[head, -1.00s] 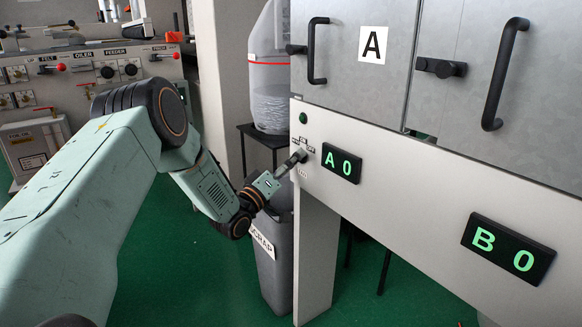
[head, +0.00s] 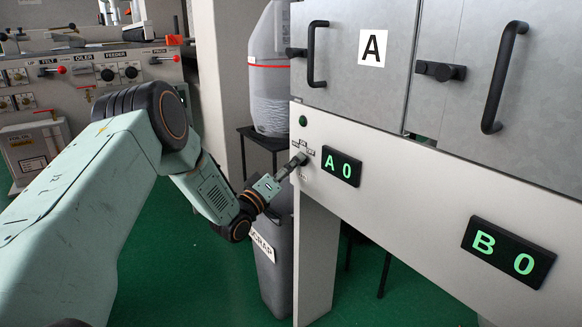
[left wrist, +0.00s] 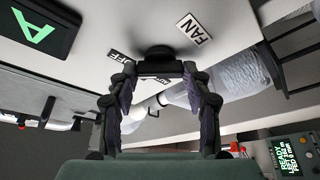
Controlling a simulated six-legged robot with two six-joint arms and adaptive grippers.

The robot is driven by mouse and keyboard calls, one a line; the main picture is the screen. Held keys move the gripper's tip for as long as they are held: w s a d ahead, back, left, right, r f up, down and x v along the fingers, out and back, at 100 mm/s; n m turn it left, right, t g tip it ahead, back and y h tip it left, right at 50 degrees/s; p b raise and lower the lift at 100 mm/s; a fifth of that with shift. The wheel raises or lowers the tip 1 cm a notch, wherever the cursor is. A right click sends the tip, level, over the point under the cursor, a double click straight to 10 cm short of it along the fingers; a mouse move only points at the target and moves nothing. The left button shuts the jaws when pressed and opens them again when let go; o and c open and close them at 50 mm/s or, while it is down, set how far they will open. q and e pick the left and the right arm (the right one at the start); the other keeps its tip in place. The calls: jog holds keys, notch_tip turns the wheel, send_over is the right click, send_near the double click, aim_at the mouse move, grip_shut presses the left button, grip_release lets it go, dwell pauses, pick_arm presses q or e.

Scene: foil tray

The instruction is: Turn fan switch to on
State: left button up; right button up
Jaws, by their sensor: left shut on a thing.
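The fan switch (head: 304,157) is a small dark knob on the pale panel at the left of display A, mostly hidden by my left gripper (head: 297,162) in the head view. In the left wrist view its round black base (left wrist: 160,50) shows between the fingertips of my left gripper (left wrist: 160,70), which is shut on the knob. A FAN label (left wrist: 193,28) and an OFF label (left wrist: 122,58) lie beside it. Another label is partly hidden behind the fingers. I cannot tell for sure which position the knob points to. My right gripper is not in view.
Display A (head: 341,166) reads A 0, display B (head: 508,252) reads B 0. A grey scrap bin (head: 277,265) stands below, and a clear container (head: 270,85) stands behind. Grey cabinet doors (head: 390,75) are above.

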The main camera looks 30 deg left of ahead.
pick_arm(q)
jog(key=shift+m, duration=0.3)
jog(key=shift+w+a+f+m+h+b, duration=0.1)
jog(key=shift+m+h, duration=0.95)
jog(key=shift+m, duration=0.9)
jog(key=shift+s+a+m+h+b, duration=0.15)
jog(key=shift+m+h, duration=0.85)
jog(key=shift+m, duration=0.9)
jog(key=shift+w+f+m+h+b, duration=0.15)
jog(key=shift+m+h, duration=0.9)
jog(key=shift+m, duration=0.9)
jog(key=shift+r, duration=0.1)
jog(key=o, duration=1.2)
jog(key=shift+c, duration=0.2)
jog(key=v, duration=1.2)
